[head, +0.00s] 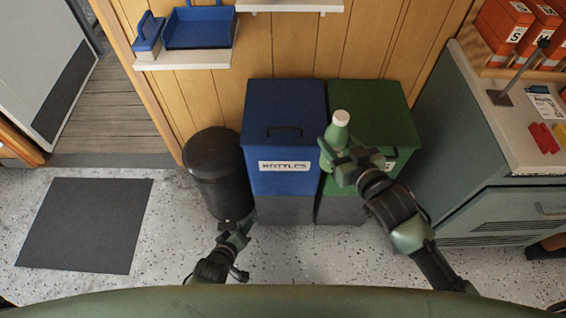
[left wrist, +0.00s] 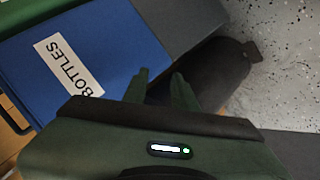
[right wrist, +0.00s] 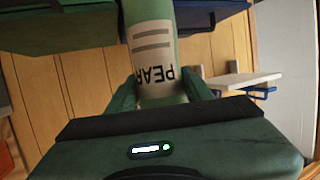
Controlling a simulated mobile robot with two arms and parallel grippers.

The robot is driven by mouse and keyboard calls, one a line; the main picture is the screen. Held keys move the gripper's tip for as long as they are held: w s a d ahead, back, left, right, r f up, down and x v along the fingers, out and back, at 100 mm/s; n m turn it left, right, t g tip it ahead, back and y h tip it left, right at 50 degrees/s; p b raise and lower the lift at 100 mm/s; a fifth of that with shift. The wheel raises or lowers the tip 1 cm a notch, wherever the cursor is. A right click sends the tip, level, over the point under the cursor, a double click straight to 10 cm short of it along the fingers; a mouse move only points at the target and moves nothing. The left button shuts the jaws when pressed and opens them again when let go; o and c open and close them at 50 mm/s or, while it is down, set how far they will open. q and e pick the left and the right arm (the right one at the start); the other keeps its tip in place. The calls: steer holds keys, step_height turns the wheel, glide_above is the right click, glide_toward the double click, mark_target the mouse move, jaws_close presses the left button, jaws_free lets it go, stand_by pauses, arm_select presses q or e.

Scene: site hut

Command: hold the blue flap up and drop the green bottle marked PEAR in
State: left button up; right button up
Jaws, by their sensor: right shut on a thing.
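The blue bin (head: 258,182), labelled BOTTLES, stands against the wood wall. Its blue flap (head: 284,100) with a dark handle (head: 286,131) looks shut. The left wrist view shows the bin's labelled blue front (left wrist: 105,50). My right gripper (head: 336,158) is shut on the green bottle (head: 339,131), which has a white cap and is held upright over the green bin. The right wrist view shows its PEAR label (right wrist: 153,60). My left gripper (head: 240,229) is open and empty, low in front of the blue bin's left side; its fingers (left wrist: 162,78) show apart in the left wrist view.
A green bin (head: 388,110) adjoins the blue one on the right. A black round bin (head: 215,165) stands close on the left, near my left gripper. A grey cabinet (head: 455,130) is at right. Floor around the dark mat (head: 85,225) is clear.

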arm_select(q)
steer(key=w+d+r+n+t+h, duration=0.1)
steer(key=w+d+r+n+t, duration=0.15)
steer(key=r, duration=0.35)
steer(key=w+d+r+n+t, duration=0.1)
steer(key=w+r, duration=0.3)
steer(key=r, duration=0.1)
steer(key=n+t+h, duration=0.2)
steer(key=n, duration=0.1)
glide_toward(276, 128)
steer(key=shift+f+x, duration=0.15)
steer(key=shift+x, duration=2.35)
steer(key=shift+f+x, duration=0.15)
steer(key=shift+x, duration=2.4)
steer(key=shift+s, duration=0.1)
jaws_close()
